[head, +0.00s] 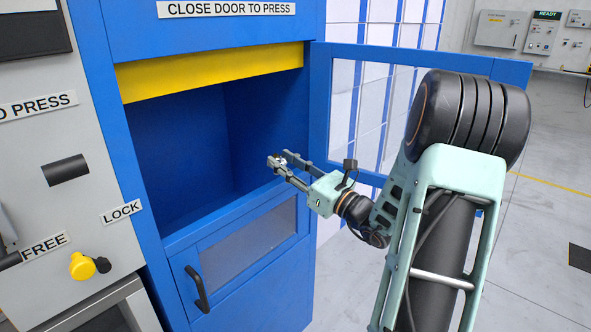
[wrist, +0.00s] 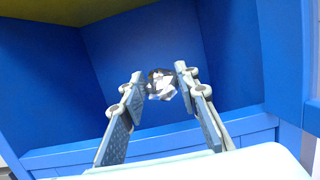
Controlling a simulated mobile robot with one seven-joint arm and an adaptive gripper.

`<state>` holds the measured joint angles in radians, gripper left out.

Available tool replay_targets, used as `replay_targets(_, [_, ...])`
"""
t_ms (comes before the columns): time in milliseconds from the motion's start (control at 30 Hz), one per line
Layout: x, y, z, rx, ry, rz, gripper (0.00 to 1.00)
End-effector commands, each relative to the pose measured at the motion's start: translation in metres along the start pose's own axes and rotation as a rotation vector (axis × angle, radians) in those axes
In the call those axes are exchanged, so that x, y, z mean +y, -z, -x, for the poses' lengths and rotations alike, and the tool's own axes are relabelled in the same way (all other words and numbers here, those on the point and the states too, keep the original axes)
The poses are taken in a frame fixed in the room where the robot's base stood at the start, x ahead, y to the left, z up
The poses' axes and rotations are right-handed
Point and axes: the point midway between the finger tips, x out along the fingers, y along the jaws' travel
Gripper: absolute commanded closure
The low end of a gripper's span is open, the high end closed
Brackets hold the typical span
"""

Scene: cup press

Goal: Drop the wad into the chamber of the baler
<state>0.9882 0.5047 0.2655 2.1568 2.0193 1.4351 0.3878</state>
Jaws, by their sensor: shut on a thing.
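My gripper (head: 280,161) is shut on a small crumpled grey-white wad (head: 275,161). In the wrist view the wad (wrist: 161,86) sits between the two fingertips of my gripper (wrist: 161,82). The blue baler's chamber (head: 180,150) is open at the front, with a yellow plate (head: 215,70) across its top. The wad is at the right side of the chamber opening, above the lower sill. In the wrist view the chamber's back wall (wrist: 140,50) shows behind the wad. I cannot tell exactly how far inside the wad is.
The baler's upper door (head: 345,110) stands open to the right, close beside my arm. A lower blue door (head: 250,245) with a window and black handle (head: 197,288) is below the chamber. A grey control panel (head: 60,150) with a yellow knob (head: 82,265) stands left. Floor is clear at right.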

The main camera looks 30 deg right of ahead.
Motion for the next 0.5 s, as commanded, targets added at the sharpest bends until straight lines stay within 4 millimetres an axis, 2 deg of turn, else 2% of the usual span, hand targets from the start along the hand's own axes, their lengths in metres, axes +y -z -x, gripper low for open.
replay_targets(500, [0.001,0.012,-0.062,-0.002,-0.002,0.000,0.81])
